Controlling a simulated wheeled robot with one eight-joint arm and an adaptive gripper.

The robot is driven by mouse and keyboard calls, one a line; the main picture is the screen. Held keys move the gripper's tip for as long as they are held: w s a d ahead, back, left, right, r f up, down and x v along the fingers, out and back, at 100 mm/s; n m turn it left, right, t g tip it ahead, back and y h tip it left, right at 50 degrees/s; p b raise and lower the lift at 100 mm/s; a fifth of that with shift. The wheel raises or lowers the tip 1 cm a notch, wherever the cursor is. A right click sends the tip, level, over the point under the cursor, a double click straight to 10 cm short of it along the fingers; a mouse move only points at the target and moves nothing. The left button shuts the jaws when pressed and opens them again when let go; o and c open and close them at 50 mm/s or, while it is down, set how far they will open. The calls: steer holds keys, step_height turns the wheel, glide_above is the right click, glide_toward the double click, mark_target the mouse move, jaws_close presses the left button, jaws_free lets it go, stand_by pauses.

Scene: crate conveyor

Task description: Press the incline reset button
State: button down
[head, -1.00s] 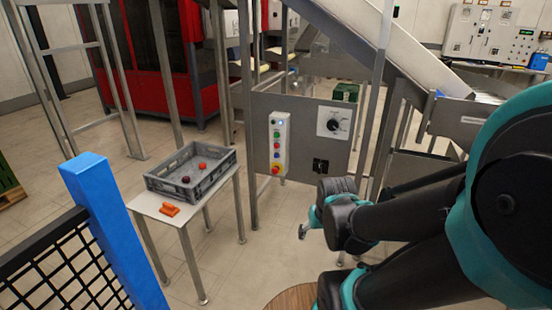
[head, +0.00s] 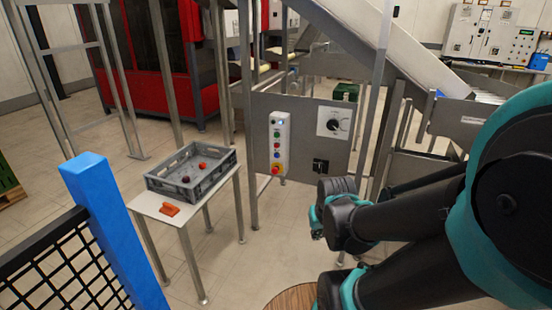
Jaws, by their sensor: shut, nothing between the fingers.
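A white button strip (head: 287,147) is fixed to a grey metal panel (head: 300,107) under the incline. It carries several small coloured buttons in a column, with a red mushroom button (head: 276,169) at the bottom. The labels are too small to read, so I cannot tell which one is the incline reset. My gripper (head: 317,232) shows only as a small tip at the end of my teal and black arm, to the lower right of the strip and apart from it. It is shut and empty, and most of it is hidden behind my wrist.
The panel also holds a black dial (head: 334,124) and a black switch (head: 320,166). A small table (head: 150,205) at left carries a grey crate (head: 165,187) and an orange object (head: 170,210). A blue post (head: 110,225) with mesh stands front left. Floor between table and arm is clear.

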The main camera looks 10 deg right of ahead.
mark_target(276, 156)
stand_by(0.8)
steer(key=w+a+r+m+t+y, duration=0.1)
steer(key=w+a+m+t, duration=0.3)
steer(key=w, duration=1)
steer(key=w+a+r+m, duration=0.1)
steer(key=w+m, duration=0.4)
steer(key=w, duration=0.9)
steer(key=w+a+f+m+t+y, duration=0.1)
steer(key=w+a+f+m+t, duration=0.1)
steer(key=w, duration=0.8)
steer(key=w+a+f+m+t, duration=0.2)
steer(key=w+a+f+m, duration=0.2)
steer(key=w+f+m, duration=0.2)
steer(key=w+m, duration=0.2)
steer(key=w, duration=0.2)
steer(key=shift+a+f+t+y, duration=0.3)
steer(key=shift+a+f+y, duration=0.05)
steer(key=shift+y, duration=0.05)
steer(key=shift+w, duration=0.15)
steer(key=shift+w+d, duration=0.7)
steer(key=shift+w, duration=0.6)
steer(key=shift+w+d, duration=0.65)
steer(key=shift+w, duration=0.6)
steer(key=shift+w+d, duration=0.7)
steer(key=shift+w, duration=0.6)
steer(key=shift+w, duration=0.1)
